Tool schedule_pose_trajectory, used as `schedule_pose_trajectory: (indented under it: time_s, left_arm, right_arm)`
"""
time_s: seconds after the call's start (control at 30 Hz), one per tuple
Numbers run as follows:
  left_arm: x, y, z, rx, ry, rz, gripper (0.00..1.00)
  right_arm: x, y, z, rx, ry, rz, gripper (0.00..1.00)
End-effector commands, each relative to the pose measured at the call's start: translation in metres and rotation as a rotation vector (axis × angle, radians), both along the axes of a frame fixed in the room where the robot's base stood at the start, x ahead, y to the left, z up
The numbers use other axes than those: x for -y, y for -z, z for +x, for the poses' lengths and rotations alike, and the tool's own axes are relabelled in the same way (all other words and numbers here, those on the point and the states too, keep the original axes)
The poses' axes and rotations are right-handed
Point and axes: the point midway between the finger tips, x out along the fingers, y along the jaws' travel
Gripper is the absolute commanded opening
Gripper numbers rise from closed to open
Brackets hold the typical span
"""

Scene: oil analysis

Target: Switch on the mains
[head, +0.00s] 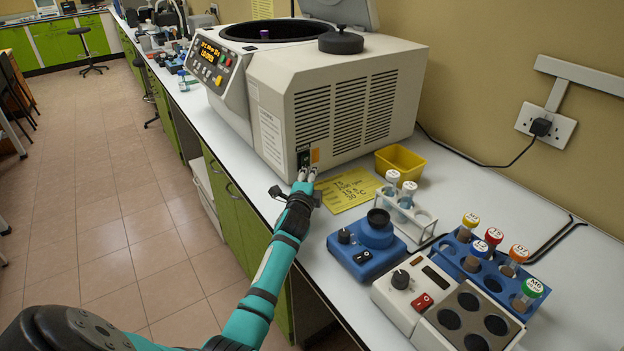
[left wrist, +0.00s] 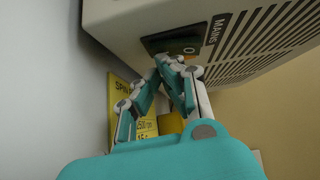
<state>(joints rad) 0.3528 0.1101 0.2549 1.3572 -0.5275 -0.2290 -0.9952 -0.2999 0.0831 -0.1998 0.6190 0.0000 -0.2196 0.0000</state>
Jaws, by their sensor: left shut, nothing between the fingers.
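The large beige centrifuge (head: 335,95) stands on the bench with its lid up. Its mains switch (head: 304,158) is a dark rocker low on the near side, by an orange label. In the left wrist view the switch (left wrist: 182,44) sits in a dark recess beside the "MAINS" label (left wrist: 217,28). My left gripper (head: 307,175) is shut and empty, its fingertips just below the switch and partly covering it. In the left wrist view my left gripper (left wrist: 170,62) is at the recess's lower edge; I cannot tell whether it touches. My right gripper is out of view.
A yellow note (head: 347,190) lies beside the gripper. A yellow tub (head: 399,160), a white tube rack (head: 410,212), a blue mixer (head: 366,245) and a heating block (head: 440,300) stand to the right. The centrifuge display (head: 210,52) shows orange characters.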

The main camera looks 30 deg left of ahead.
Motion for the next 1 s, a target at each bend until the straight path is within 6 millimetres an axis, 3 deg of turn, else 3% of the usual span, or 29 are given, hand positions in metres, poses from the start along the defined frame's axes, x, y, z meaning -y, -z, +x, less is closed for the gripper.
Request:
schedule_pose_trajectory:
  time_s: [0.27,0.7,1.0]
  left_arm:
    - [0.005,-0.001,-0.013,0.0,0.0,0.001,0.0]
    - [0.039,-0.003,-0.092,-0.002,0.0,-0.001,0.0]
    - [0.046,-0.005,-0.11,0.0,0.001,0.0,0.0]
  right_arm:
    - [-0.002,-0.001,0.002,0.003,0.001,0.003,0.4]
    - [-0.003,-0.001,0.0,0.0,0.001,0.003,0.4]
    - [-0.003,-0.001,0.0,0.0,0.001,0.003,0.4]
